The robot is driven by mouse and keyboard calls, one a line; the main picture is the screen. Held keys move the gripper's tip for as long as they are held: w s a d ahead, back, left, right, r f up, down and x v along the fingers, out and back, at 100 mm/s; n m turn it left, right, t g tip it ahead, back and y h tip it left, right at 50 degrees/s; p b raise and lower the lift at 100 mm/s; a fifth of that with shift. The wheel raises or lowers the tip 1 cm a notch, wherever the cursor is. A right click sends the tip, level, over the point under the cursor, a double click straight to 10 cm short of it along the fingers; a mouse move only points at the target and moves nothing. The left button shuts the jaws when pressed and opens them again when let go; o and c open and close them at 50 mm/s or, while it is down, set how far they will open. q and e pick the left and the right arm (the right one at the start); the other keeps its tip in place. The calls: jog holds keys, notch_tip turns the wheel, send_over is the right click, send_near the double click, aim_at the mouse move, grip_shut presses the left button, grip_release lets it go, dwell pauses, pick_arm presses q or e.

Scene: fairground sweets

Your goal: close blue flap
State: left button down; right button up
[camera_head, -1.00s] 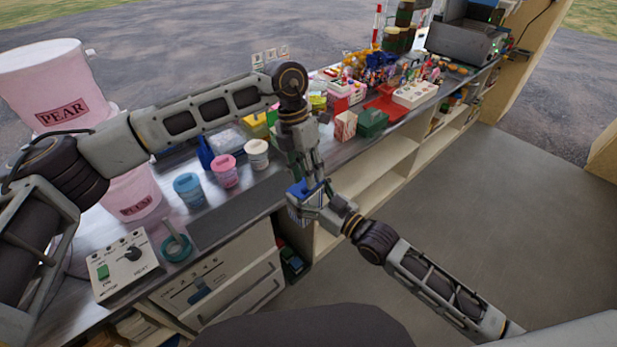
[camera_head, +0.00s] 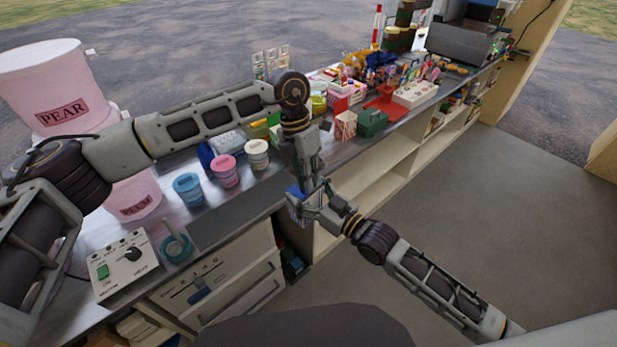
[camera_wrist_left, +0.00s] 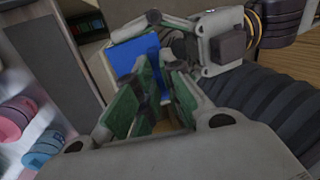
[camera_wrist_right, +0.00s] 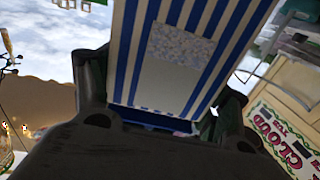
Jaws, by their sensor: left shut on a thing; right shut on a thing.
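A blue-and-white striped box (camera_wrist_right: 185,50) with a clear window fills the right wrist view. My right gripper (camera_wrist_right: 160,95) is shut on this box, a finger at either side. In the head view my right gripper (camera_head: 318,208) holds it in front of the counter edge. The blue flap (camera_wrist_left: 145,65) shows as a plain blue panel in the left wrist view, and as a small blue patch in the head view (camera_head: 296,189). My left gripper (camera_wrist_left: 155,85) is right at the flap, shut on it as far as I can tell; the fingers partly hide the contact.
Blue, pink and cream tubs (camera_head: 188,188) stand on the counter to the left, near a control box (camera_head: 122,266). A red-and-white carton (camera_head: 345,125) and a green box (camera_head: 372,122) stand behind the grippers. The floor at right is clear.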

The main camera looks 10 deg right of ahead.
pick_arm(q)
jog(key=shift+s+d+f+t+y, duration=0.2)
jog(key=shift+f+t+y, duration=0.15)
jog(key=shift+t+y, duration=0.25)
jog(key=shift+s+d+f+t+y, duration=0.2)
jog(key=shift+f+t+y, duration=0.1)
jog(key=shift+t+y, duration=0.25)
jog(key=c, duration=1.5)
grip_release()
jog(key=shift+r, duration=0.1)
jog(key=shift+r, duration=5.9)
